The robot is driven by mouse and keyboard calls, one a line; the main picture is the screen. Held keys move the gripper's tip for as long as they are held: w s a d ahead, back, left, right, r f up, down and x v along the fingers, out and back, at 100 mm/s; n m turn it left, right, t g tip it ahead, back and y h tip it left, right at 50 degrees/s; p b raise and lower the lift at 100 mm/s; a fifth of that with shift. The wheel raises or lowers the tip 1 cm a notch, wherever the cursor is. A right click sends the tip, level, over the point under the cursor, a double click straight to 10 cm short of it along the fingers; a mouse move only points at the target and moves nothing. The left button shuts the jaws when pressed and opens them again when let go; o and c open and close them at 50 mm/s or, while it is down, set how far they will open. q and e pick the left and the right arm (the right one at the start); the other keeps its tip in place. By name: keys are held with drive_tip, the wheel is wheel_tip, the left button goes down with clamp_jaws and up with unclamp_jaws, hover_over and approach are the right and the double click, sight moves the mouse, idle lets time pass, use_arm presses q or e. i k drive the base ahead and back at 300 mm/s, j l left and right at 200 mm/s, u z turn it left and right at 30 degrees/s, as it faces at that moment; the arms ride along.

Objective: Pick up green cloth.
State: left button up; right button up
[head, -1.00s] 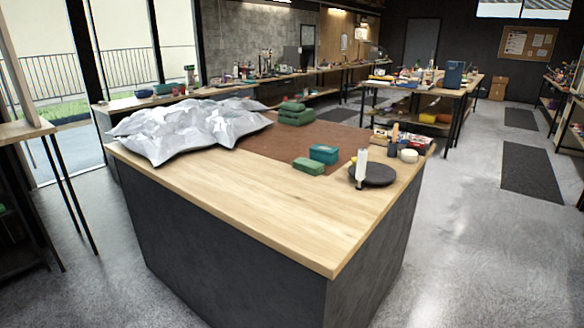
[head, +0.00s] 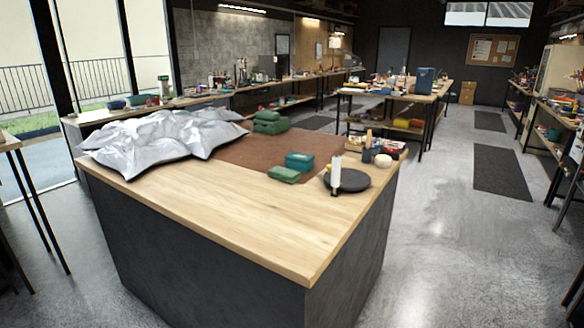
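A folded green cloth (head: 284,174) lies flat on the wooden worktable (head: 230,215), near the front edge of the brown mat. A teal box-like item (head: 299,161) sits just behind it. A stack of green folded pieces (head: 270,123) lies farther back on the brown mat; I cannot tell whether these are cloths too. Neither of my grippers shows in the head view.
A crumpled silver sheet (head: 160,140) covers the table's left part. A black round stand with a white upright bottle (head: 336,176) is at the right, near small jars (head: 383,160). The table's front wood is bare. Grey floor (head: 440,240) is open at right.

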sight(287, 176)
drive_tip(key=i+l, duration=0.3)
drive_tip(key=l, duration=0.2)
drive_tip(key=i+l+z, duration=0.1)
drive_tip(key=i+l, duration=0.25)
drive_tip(key=l, duration=0.15)
drive_tip(key=i+l, duration=0.3)
drive_tip(key=l, duration=0.2)
